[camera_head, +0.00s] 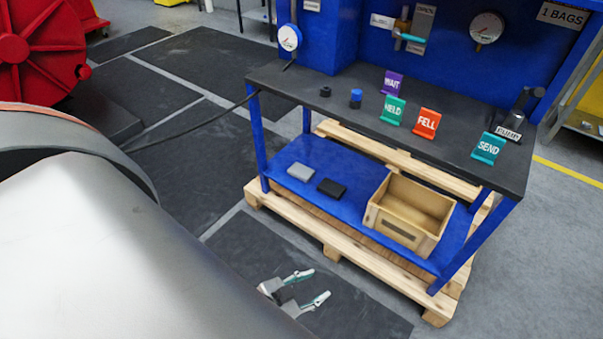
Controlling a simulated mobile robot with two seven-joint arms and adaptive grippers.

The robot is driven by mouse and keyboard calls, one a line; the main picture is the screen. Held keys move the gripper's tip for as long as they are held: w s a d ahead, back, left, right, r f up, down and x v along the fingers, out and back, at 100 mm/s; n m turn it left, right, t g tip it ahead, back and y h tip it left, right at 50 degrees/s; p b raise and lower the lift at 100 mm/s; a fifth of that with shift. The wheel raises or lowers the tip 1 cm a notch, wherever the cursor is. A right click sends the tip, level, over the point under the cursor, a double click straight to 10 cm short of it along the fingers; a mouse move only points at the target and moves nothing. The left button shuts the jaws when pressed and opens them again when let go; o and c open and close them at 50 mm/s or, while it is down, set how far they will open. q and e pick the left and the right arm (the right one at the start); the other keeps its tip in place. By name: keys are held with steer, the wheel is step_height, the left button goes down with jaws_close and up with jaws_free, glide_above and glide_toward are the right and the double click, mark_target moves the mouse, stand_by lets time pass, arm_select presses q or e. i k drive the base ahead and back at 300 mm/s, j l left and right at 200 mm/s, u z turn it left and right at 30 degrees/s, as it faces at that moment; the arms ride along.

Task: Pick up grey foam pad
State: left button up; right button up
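The grey foam pad (301,171) lies flat on the blue lower shelf (285,155), near its left end. A black pad (331,188) lies just to its right, a small gap apart. My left gripper (316,287) is low in front of the pallet, over the dark floor mat. Its two fingers with teal parts are spread apart with nothing between them. It is well short of the grey pad and apart from the shelf. My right gripper is not in the picture.
A wooden crate (410,213) stands on the shelf to the right. The dark tabletop (350,120) above holds coloured signs, including an orange one (426,123). Blue legs and a wooden pallet (300,232) bound the shelf. A black cable runs left from the table.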

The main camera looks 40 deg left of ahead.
mark_target(303, 172)
steer(key=i+j, duration=0.15)
steer(key=j, duration=0.2)
steer(key=i+j, duration=0.1)
steer(key=j, duration=0.25)
steer(key=i+j, duration=0.15)
steer(key=j, duration=0.2)
steer(key=i+j, duration=0.1)
steer(key=j, duration=0.25)
steer(key=i+j, duration=0.15)
steer(key=j, duration=0.2)
steer(key=i+j, duration=0.1)
steer(key=j, duration=0.25)
steer(key=j+u, duration=0.05)
